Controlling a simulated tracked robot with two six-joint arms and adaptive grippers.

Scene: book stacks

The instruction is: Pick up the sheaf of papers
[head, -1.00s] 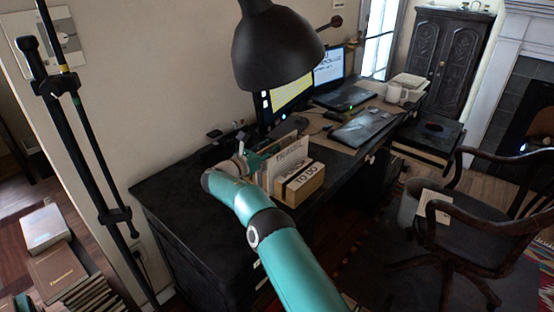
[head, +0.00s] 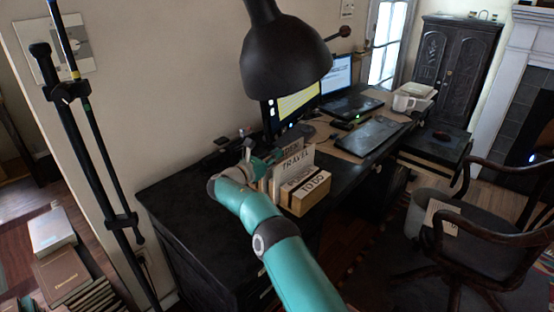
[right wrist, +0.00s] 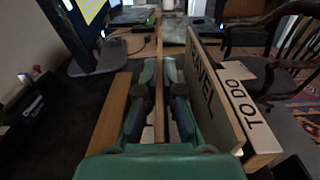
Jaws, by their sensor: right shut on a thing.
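My right gripper (head: 263,161) is at the desk organizer (head: 305,198) with the "TRAVEL" and "TO DO" labels. In the right wrist view its fingers (right wrist: 158,75) are closed from both sides on a thin, tan upright edge, which looks like the sheaf of papers (right wrist: 160,45). The faces of the sheaf are hidden, and in the head view my gripper and the organizer cover it. The "TRAVEL" panel (right wrist: 208,90) stands just to the right of the fingers, apart from them. My left gripper is not in view.
A black lamp (head: 285,60) hangs over the desk. A chair (head: 480,235) is at the right.

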